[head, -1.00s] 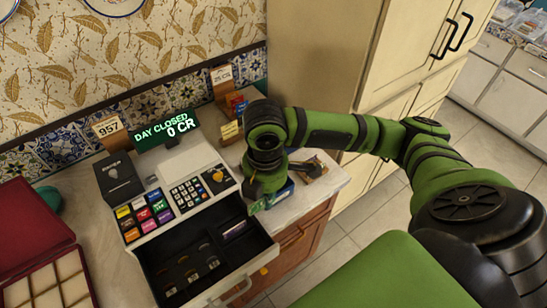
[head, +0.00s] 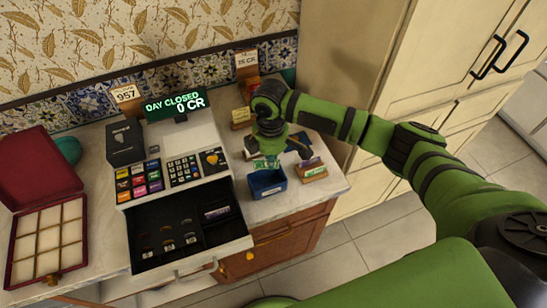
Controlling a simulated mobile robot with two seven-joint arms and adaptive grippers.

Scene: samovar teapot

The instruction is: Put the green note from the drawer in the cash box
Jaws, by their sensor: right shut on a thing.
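My right gripper (head: 267,161) points down and is shut on the green note (head: 262,165). It holds the note just above a small open blue box (head: 268,190), which looks like the cash box, on the counter right of the register. I cannot tell whether the note's lower edge is inside the box. The cash drawer (head: 204,254) is pulled open. Coins lie in its front compartments, and a purplish note (head: 217,212) lies at its right. My left gripper is out of view.
The cash register (head: 180,150) stands behind the drawer. A wooden holder with notes (head: 312,170) stands right of the blue box. An open red compartment box (head: 48,235) is at far left. Wooden card stands (head: 241,118) and a tall cupboard (head: 350,60) are behind.

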